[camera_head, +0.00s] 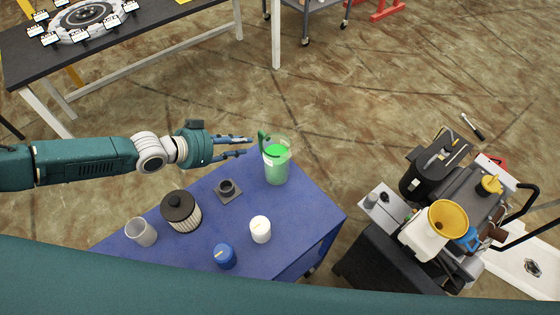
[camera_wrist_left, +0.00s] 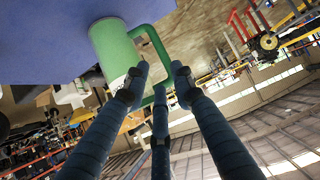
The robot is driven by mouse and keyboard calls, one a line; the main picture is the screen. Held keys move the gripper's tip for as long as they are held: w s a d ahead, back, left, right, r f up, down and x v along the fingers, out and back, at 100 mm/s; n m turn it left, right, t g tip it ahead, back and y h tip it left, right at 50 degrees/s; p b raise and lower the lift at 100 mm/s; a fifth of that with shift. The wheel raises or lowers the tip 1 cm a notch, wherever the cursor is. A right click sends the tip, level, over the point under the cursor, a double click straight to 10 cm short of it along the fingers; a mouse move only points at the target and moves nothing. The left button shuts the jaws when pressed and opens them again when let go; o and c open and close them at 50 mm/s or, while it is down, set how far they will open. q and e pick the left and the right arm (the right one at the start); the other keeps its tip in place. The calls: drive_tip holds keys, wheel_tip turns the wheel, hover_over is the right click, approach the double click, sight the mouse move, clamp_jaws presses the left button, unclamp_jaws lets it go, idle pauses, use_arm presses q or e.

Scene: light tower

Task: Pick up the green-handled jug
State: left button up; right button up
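My left gripper (camera_head: 250,147) comes in from the left, fingers spread, just short of the handle. In the left wrist view the jug (camera_wrist_left: 112,48) and its handle (camera_wrist_left: 158,50) lie just beyond the fingertips (camera_wrist_left: 158,78), with the handle toward the fingers. The left gripper is open and holds nothing. My right gripper is not in view.
The blue table also holds a black-capped filter (camera_head: 182,212), a dark square part (camera_head: 228,190), a clear cup (camera_head: 141,232), a white container (camera_head: 260,229) and a blue one (camera_head: 225,256). A cluttered cart (camera_head: 390,240) stands right. A dark workbench (camera_head: 150,30) stands behind.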

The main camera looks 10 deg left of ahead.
sight(260, 142)
use_arm(q)
drive_tip(key=b+x, duration=0.2)
drive_tip(key=x, duration=0.2)
drive_tip(key=shift+w+d+f, duration=0.1)
drive_tip(key=shift+w+f, duration=0.05)
drive_tip(key=shift+f, duration=0.1)
drive_tip(key=shift+w+d+f, duration=0.1)
drive_tip(key=shift+w, duration=0.1)
drive_tip(key=b+x, duration=0.3)
drive_tip(key=x, duration=0.1)
drive_tip(key=shift+f, duration=0.2)
drive_tip(key=shift+w+d+f+b, duration=0.15)
drive_tip(key=shift+w+d+b, duration=0.1)
drive_tip(key=shift+b, duration=0.1)
drive_tip(key=shift+w, duration=0.1)
clamp_jaws()
drive_tip(key=shift+r, duration=0.25)
